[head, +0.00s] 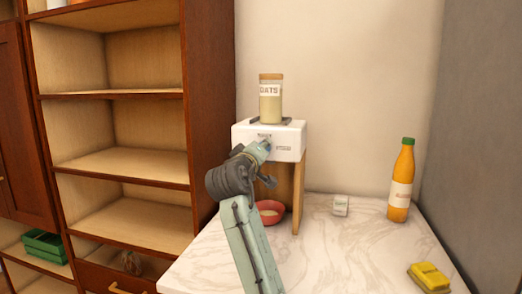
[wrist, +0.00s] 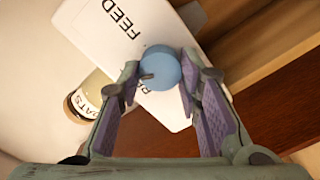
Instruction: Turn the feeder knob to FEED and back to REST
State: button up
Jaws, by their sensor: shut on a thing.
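The feeder (head: 296,135) is a white box on wooden legs at the back of the counter, with a jar labelled OATS (head: 270,105) on top. In the wrist view, the round blue knob (wrist: 161,65) sits on the white face between my fingertips. A small dark mark on the knob points to the lower left of that picture. FEED lettering (wrist: 130,27) shows above it; I cannot read a REST label. My gripper (wrist: 159,75) is shut on the knob, one finger on each side. In the head view my gripper (head: 264,150) largely covers the knob.
A red bowl (head: 270,210) stands under the feeder. A wooden shelf unit (head: 190,120) rises at left.

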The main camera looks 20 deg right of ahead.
jog(key=n, duration=0.4)
jog(key=shift+n, duration=0.3)
dwell(0.4)
jog(key=o, duration=1.1)
jog(key=shift+o, duration=0.2)
jog(key=v, duration=1.2)
jog(key=shift+a, duration=0.15)
